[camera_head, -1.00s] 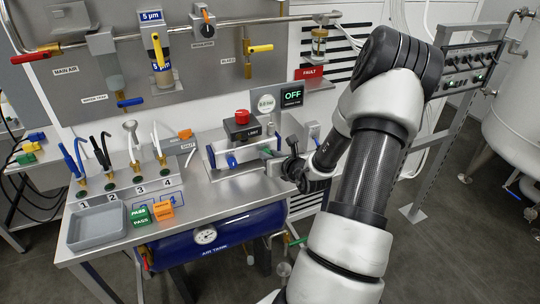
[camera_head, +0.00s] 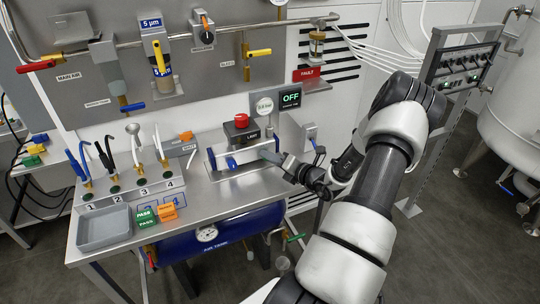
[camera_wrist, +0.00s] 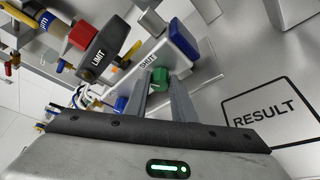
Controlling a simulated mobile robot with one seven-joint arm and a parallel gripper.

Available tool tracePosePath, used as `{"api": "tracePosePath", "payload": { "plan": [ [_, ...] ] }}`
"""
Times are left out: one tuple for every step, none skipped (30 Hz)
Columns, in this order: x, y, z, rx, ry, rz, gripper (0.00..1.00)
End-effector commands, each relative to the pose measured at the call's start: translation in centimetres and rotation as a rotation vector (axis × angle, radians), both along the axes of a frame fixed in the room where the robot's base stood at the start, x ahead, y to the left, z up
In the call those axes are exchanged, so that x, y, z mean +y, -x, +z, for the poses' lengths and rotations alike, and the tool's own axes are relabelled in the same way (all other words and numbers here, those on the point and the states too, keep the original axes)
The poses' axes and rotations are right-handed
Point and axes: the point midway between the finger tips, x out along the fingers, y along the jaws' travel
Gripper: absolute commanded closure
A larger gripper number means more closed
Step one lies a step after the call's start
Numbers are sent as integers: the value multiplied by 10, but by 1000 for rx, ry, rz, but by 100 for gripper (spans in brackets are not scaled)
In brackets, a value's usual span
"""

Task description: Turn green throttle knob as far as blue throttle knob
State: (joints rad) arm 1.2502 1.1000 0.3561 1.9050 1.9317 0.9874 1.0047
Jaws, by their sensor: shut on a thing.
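The green throttle knob (camera_wrist: 160,77) shows in the wrist view beside a "SHUT" label, between my fingertips. My gripper (camera_wrist: 160,86) is shut on it; in the head view my gripper (camera_head: 268,155) reaches the right end of the blue-and-white cylinder (camera_head: 246,155) and hides the green knob. The blue throttle knob (camera_head: 231,162) is at the cylinder's left part in the head view. A blue knob (camera_wrist: 122,103) shows left of my fingers in the wrist view. I cannot read how far either knob is turned.
A red-topped "LIMIT" box (camera_head: 241,128) stands just behind the cylinder. The "OFF" display (camera_head: 291,98) is above it. A grey tray (camera_head: 104,228) and green and orange blocks (camera_head: 146,215) lie at the left. A "RESULT" square (camera_wrist: 270,115) marks the bench.

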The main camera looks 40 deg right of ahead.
Motion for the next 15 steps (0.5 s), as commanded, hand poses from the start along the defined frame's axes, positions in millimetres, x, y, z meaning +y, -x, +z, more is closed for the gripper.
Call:
{"api": "tracePosePath", "payload": {
  "plan": [
    [-1,0,0,-10,-35,-1,99],
    [-1,0,0,-15,-55,-2,99],
    [-2,0,-1,-21,-83,-3,99],
    [-1,0,-1,-25,-102,-2,99],
    [-1,0,-1,-31,-119,-1,99],
    [-2,0,-1,-36,-142,-2,99],
    [-2,0,-1,-39,-156,-2,99],
    [-1,0,-1,-43,-171,-1,99],
    [-1,0,-2,-47,-189,-1,99],
    [-1,0,-2,-49,-201,-2,99],
    [-2,0,-2,-53,-211,-2,99],
    [-2,0,-2,-56,-224,-2,99],
    [-2,0,-2,-58,-231,-2,99],
    [-2,0,-2,-60,-239,-2,99],
    [-2,0,-2,-61,-247,-2,99]
  ]
}}
